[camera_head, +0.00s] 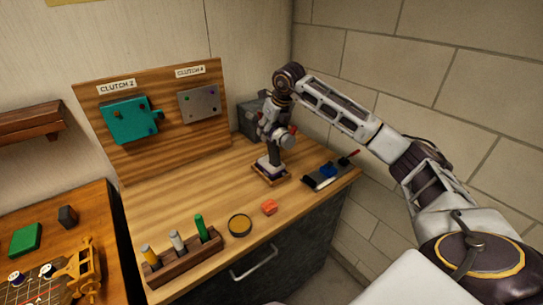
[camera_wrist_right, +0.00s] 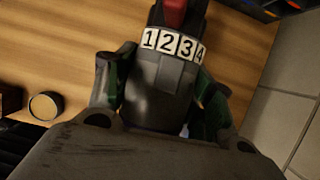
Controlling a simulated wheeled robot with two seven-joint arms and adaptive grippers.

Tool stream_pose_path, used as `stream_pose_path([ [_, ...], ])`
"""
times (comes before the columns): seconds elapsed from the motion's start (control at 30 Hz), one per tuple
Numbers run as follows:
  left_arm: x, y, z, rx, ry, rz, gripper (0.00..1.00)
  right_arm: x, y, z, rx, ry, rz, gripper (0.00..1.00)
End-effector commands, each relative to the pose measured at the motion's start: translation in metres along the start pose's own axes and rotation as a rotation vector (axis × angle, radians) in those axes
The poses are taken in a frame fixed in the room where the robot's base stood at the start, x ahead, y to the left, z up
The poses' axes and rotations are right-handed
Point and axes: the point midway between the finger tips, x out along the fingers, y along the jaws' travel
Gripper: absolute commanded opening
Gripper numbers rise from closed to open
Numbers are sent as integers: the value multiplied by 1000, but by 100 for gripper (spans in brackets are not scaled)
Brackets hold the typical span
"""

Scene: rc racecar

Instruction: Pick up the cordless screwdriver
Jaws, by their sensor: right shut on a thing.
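The cordless screwdriver (camera_head: 274,154) is upright at the right part of the workbench, its dark grip below my right gripper (camera_head: 276,128). Its foot is at a wooden-edged base (camera_head: 270,177); I cannot tell whether the two touch. In the right wrist view the screwdriver (camera_wrist_right: 172,45) shows a grey body, a white ring with black numbers and a red part. My right gripper's fingers (camera_wrist_right: 160,92) lie on both sides of the body, shut on it. My left gripper is not in view.
A wooden block with several coloured cylinders (camera_head: 183,262), a round dark-rimmed disc (camera_head: 239,225) and an orange block (camera_head: 269,207) are near the front edge. A dark tray with small tools (camera_head: 330,172) is to the right. A wooden board (camera_head: 155,140) with clutch plates stands behind.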

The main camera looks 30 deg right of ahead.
Motion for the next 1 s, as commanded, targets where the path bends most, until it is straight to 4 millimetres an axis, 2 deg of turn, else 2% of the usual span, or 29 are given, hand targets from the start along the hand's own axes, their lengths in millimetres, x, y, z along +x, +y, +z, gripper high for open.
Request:
stream_pose_path([
  [0.03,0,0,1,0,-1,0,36,0,0,0,0,0,0,31],
  [0.2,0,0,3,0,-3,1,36,0,0,0,0,0,0,10],
  [0.67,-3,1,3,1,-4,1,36,-7,0,4,0,-6,0,10],
  [1.0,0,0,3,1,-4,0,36,-33,0,15,1,-9,1,10],
])
